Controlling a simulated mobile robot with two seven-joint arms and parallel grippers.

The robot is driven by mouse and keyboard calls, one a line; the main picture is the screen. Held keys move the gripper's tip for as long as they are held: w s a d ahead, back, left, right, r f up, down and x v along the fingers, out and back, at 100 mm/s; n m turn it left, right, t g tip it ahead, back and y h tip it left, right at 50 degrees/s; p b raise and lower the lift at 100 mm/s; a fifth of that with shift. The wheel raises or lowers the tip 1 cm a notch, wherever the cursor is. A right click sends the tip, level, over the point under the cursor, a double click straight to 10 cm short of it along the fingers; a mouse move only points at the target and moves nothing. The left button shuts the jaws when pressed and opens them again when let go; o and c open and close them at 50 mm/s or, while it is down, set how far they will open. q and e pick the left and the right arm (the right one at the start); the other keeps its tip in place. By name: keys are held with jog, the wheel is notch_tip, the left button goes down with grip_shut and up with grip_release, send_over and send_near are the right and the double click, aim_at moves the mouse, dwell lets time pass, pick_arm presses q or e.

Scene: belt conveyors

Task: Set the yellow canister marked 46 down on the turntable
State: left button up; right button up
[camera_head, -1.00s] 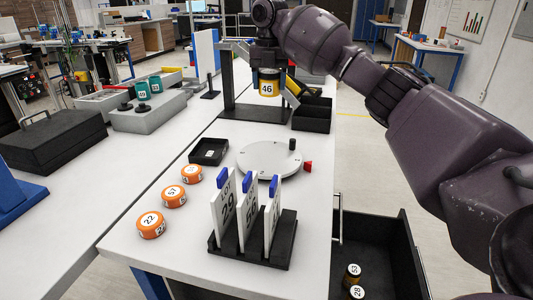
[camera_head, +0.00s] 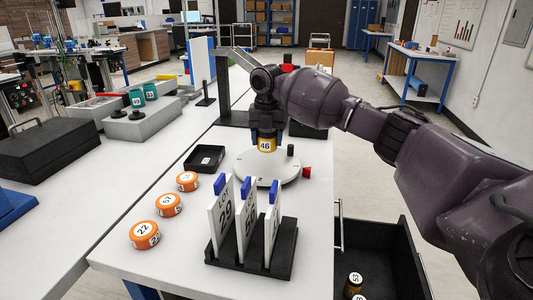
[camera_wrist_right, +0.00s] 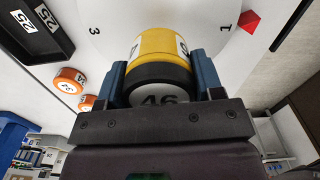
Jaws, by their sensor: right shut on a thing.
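The yellow canister marked 46 (camera_head: 266,145) has a black band at its top and is upright over the white turntable (camera_head: 253,170). My right gripper (camera_head: 266,134) is shut on it from above. In the right wrist view the canister (camera_wrist_right: 166,46) sits between the two blue fingers, with the turntable (camera_wrist_right: 100,18) behind it. Whether the canister's base touches the turntable I cannot tell. The turntable has a small black post (camera_head: 290,150) at its edge, and its rim shows numbers 3 and 1 in the right wrist view. My left gripper is not in view.
A red marker (camera_head: 306,172) stands beside the turntable. A black tray (camera_head: 204,158) lies left of it. Several orange canisters (camera_head: 169,205) stand at the left table edge. A black rack (camera_head: 270,262) with numbered white plates stands in front. An open black drawer (camera_head: 378,240) is at right.

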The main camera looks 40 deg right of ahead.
aim_at(267, 163)
notch_tip(267, 163, down, 5)
jog(key=shift+r+b, duration=0.2)
jog(key=shift+b, duration=0.1)
jog(key=shift+f, duration=0.15)
